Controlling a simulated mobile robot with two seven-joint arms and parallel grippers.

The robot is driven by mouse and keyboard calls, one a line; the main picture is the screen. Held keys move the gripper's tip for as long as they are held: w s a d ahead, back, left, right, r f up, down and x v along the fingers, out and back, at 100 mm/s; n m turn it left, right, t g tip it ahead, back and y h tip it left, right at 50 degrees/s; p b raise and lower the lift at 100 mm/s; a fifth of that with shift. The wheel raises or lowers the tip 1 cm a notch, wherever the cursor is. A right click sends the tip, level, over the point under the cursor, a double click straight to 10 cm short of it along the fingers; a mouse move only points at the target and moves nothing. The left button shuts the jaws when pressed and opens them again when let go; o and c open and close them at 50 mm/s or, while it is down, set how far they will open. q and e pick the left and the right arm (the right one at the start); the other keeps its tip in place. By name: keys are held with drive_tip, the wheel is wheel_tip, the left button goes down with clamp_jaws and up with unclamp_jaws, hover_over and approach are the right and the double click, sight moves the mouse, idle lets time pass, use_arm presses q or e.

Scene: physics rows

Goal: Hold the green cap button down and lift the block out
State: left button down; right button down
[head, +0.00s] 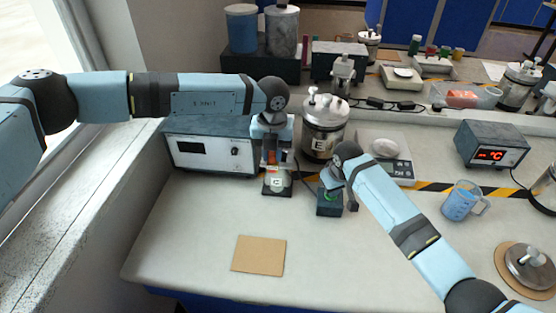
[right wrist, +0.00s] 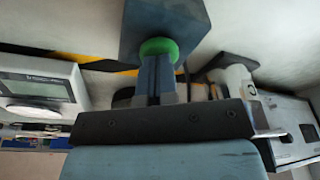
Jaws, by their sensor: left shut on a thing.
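The green cap button (right wrist: 158,47) sits on a dark box (right wrist: 185,22) in the right wrist view; the box (head: 329,209) also shows in the head view. My right gripper (right wrist: 156,62) has its fingers together, with the tips against the green cap. How far the cap is pressed cannot be told. My left gripper (head: 272,162) points down, shut on the upper part of the block (head: 273,157), where orange shows between the fingers. Below is a pale, greenish part marked C (head: 277,182) on a dark base. The fingers hide much of the block.
A grey instrument box (head: 212,150) stands behind the left gripper and a metal canister marked E (head: 325,125) behind both. A scale (head: 385,155) and a blue beaker (head: 463,201) are to the right. A brown mat (head: 258,256) lies in front, with clear bench around it.

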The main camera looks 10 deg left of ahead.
drive_tip(key=shift+r, duration=3)
